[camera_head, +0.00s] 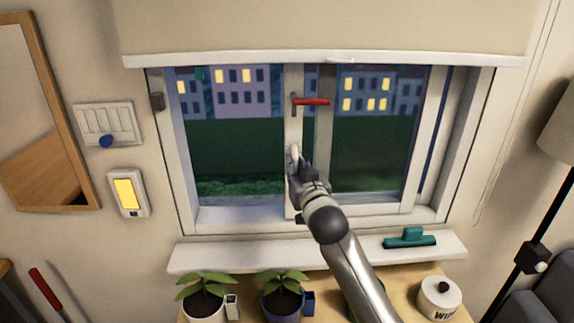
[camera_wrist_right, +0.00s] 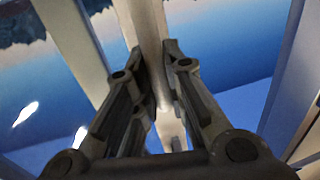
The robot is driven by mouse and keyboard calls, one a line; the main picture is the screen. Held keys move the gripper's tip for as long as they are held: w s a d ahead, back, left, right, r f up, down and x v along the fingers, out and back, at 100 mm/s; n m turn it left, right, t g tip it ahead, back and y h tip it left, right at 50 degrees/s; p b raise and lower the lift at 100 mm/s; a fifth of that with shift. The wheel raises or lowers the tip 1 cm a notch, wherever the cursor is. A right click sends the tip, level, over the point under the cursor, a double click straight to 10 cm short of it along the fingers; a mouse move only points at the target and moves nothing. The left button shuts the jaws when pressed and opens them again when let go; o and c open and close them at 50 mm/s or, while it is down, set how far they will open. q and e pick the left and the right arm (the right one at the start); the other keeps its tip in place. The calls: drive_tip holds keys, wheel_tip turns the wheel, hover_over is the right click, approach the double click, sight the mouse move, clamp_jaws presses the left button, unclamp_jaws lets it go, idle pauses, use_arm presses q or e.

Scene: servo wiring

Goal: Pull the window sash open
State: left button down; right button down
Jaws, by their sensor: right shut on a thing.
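The white-framed window sash (camera_head: 293,130) has a pale upright stile near the middle of the window. A red lever handle (camera_head: 311,101) sits on it, pointing right. My right gripper (camera_head: 295,163) is at the stile, below the red handle. In the right wrist view, the fingers of my right gripper (camera_wrist_right: 158,85) stand on either side of a pale bar (camera_wrist_right: 152,35) and are shut on it. The bar looks like the sash pull, which my fingers partly hide in the head view. My left gripper is not in view.
A rolled blind (camera_head: 330,58) hangs above the window. A white sill (camera_head: 220,256) below bears a teal squeegee (camera_head: 409,239). A lamp (camera_head: 560,140) stands at the right.

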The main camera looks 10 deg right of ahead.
drive_tip(key=shift+r, duration=0.45)
drive_tip(key=c, duration=1.5)
unclamp_jaws()
drive_tip(key=shift+o, duration=0.2)
drive_tip(key=shift+f, duration=0.3)
drive_tip(key=shift+s, duration=0.6)
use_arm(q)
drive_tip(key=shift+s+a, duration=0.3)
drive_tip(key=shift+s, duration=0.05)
use_arm(e)
drive_tip(key=s, duration=1)
drive_tip(key=shift+s, duration=0.4)
